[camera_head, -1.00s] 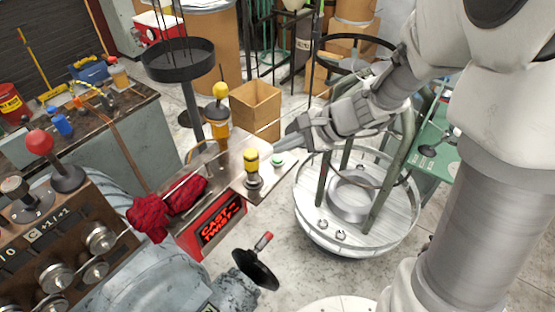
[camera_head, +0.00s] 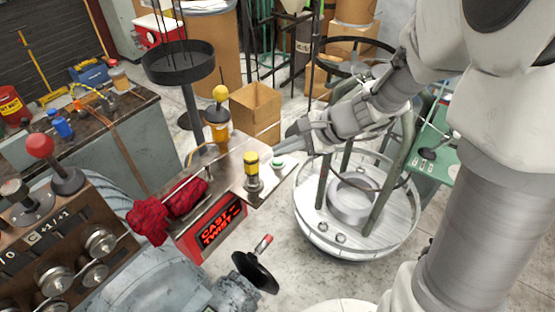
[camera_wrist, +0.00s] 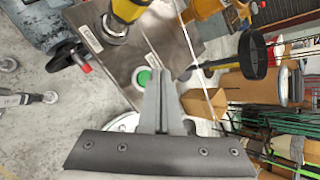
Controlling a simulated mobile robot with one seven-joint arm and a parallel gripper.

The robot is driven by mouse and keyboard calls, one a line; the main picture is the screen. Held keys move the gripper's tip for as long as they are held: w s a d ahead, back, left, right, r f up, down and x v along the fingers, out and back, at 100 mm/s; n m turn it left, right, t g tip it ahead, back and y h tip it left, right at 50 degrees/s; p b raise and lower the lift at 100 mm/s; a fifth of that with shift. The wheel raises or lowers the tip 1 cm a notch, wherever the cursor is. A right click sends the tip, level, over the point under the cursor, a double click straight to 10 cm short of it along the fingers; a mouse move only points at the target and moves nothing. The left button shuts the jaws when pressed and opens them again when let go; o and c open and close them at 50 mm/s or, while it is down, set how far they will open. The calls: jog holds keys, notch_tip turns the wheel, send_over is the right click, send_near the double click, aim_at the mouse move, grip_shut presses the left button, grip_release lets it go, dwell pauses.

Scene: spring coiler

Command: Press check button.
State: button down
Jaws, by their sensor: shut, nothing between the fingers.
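A round green button (camera_head: 278,164) with a pale rim sits near the right end of a metal control plate (camera_head: 236,178); no readable label confirms it as the check button. It also shows in the wrist view (camera_wrist: 144,77), just left of my fingertips. My gripper (camera_head: 274,151) is shut and empty, its fingers pointing left and down just above and behind the button. In the wrist view the closed fingertips (camera_wrist: 163,74) lie just right of the button. Whether they touch the plate is unclear; they do not cover the button.
A yellow-topped knob (camera_head: 251,172) stands close left of the button, and a taller yellow-topped lever (camera_head: 218,118) stands behind it. A round metal stand with green posts (camera_head: 372,205) is to the right, under my arm.

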jog(key=shift+f, duration=0.1)
dwell(0.7)
jog(key=shift+f+b, duration=0.4)
jog(key=shift+b, duration=0.2)
jog(key=shift+f+b, duration=0.35)
jog(key=shift+b, duration=0.1)
dwell(0.4)
jog(key=shift+r, duration=0.1)
jog(key=shift+r+p, duration=0.6)
jog(key=shift+r, duration=0.1)
notch_tip(320, 180, up, 5)
jog(key=p, duration=0.4)
dwell(1.0)
